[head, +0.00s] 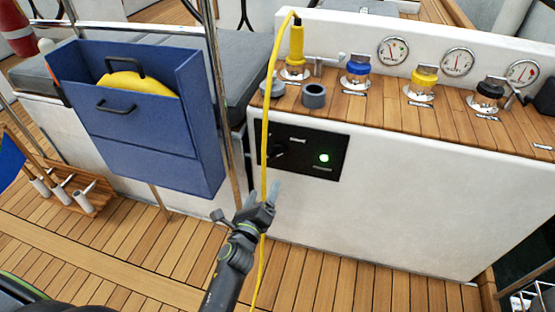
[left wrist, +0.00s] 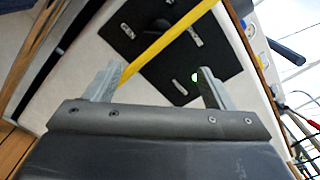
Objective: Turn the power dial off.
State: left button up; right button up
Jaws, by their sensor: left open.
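The black power panel (head: 310,168) is set in the white cockpit wall below the wooden ledge. Its dark dial (head: 278,150) is on the left side, partly behind a yellow cable (head: 265,120); its exact setting is hard to read. A green light (head: 323,157) glows on the right of the panel. My left gripper (head: 262,194) is open and empty, below the dial and apart from it. In the left wrist view, the panel (left wrist: 180,62) lies beyond the open fingers (left wrist: 158,85), and the yellow cable (left wrist: 168,40) crosses in front of it. My right gripper is not in view.
The yellow cable hangs from a yellow plug (head: 296,48) on the ledge and passes close to my left gripper. A blue box (head: 150,165) holding something yellow hangs to the left, beside a metal post. Winch-like fittings and gauges line the ledge. The wall right of the panel is clear.

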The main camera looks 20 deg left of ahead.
aim_at(278, 153)
pick_arm(q)
jog(key=shift+w+b, duration=2.4)
jog(key=shift+w, duration=4.95)
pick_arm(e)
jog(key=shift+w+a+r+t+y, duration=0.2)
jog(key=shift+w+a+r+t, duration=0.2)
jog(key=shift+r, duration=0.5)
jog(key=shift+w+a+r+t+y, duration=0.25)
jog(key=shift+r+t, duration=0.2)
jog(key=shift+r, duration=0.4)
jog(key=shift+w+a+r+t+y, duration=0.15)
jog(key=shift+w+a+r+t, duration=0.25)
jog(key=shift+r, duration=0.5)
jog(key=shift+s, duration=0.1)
pick_arm(q)
jog(key=c, duration=1)
